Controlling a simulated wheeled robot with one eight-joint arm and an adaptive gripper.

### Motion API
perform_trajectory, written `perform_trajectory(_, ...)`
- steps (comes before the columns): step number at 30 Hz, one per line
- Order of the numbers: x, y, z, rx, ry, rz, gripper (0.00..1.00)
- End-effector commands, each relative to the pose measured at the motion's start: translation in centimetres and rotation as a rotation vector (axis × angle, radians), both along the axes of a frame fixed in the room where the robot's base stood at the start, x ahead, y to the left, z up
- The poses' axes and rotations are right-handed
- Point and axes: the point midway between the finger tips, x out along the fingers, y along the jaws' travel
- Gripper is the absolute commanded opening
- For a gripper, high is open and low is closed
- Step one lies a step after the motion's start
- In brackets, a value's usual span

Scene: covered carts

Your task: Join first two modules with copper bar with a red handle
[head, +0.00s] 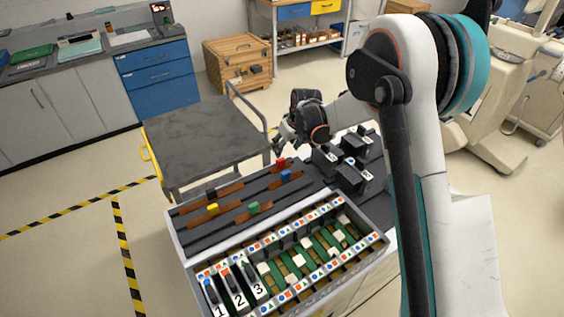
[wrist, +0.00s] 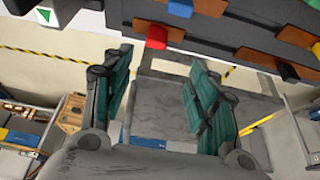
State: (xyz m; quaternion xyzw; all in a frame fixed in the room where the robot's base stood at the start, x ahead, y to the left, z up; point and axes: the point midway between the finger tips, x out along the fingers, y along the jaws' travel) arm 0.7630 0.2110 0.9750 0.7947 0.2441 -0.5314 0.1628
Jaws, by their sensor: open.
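The red-handled copper bar (head: 281,162) lies in the far row of the cart's dark top. Its red handle (wrist: 157,37) shows in the wrist view just beyond and between my fingertips. My gripper (head: 281,147) is open and empty, just above and beside that handle, apart from it as far as I can tell. Its two green-padded fingers are spread in the wrist view (wrist: 160,62). The numbered modules 1 (head: 217,308), 2 (head: 239,299) and 3 (head: 259,290) stand side by side at the left end of the open case in front.
Other bars have blue (head: 286,176), green (head: 253,207), yellow (head: 212,208) and black (head: 211,193) handles. Black blocks (head: 351,175) stand on the right of the cart top. A grey cart (head: 205,135) stands behind, its top bare.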

Motion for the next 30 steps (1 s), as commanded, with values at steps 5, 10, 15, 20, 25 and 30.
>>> perform_trajectory(5,1.1,0.7,-3.4,0.0,0.0,-0.001,0.53)
perform_trajectory(10,2.0,1.3,-5.8,0.0,-0.001,-0.001,0.53)
perform_trajectory(15,2.4,1.5,-6.8,0.0,-0.001,-0.001,0.53)
perform_trajectory(20,2.7,1.5,-7.7,0.0,-0.001,-0.001,0.53)
perform_trajectory(25,3.7,1.6,-9.9,0.0,-0.001,-0.002,0.53)
perform_trajectory(30,4.3,2.0,-11.6,0.0,-0.001,-0.001,0.53)
